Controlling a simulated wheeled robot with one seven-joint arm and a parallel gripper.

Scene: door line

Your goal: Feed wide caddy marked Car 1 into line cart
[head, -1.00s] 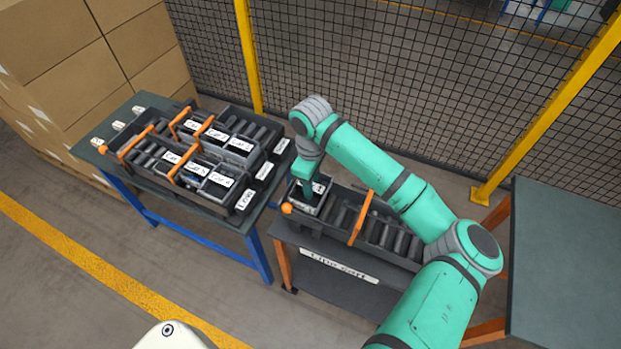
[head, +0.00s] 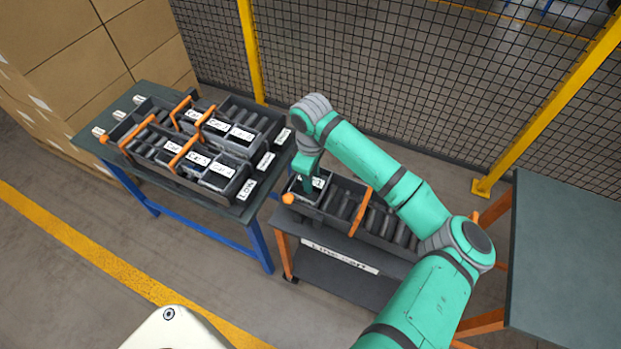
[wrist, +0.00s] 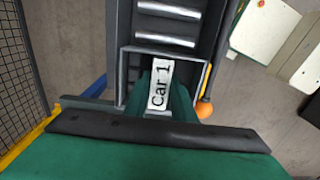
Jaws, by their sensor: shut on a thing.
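The caddy marked Car 1 (wrist: 160,84) sits at the left end of the line cart's roller lane, and its label faces up in the wrist view. My gripper (wrist: 166,95) is shut on this caddy. In the head view my gripper (head: 309,180) covers much of the caddy. The line cart (head: 340,258) is a dark cart with orange legs, side walls and rollers. An orange bar crosses its lane to the right of the caddy. An orange knob (head: 288,199) is at the cart's left end, and it also shows beside the caddy in the wrist view (wrist: 204,109).
A blue-legged table (head: 95,140) at left holds roller lanes with several labelled caddies (head: 197,162) and orange bars. A mesh fence (head: 350,90) with yellow posts stands behind. An empty dark table (head: 570,270) is at right. Cardboard boxes (head: 90,50) are stacked at far left.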

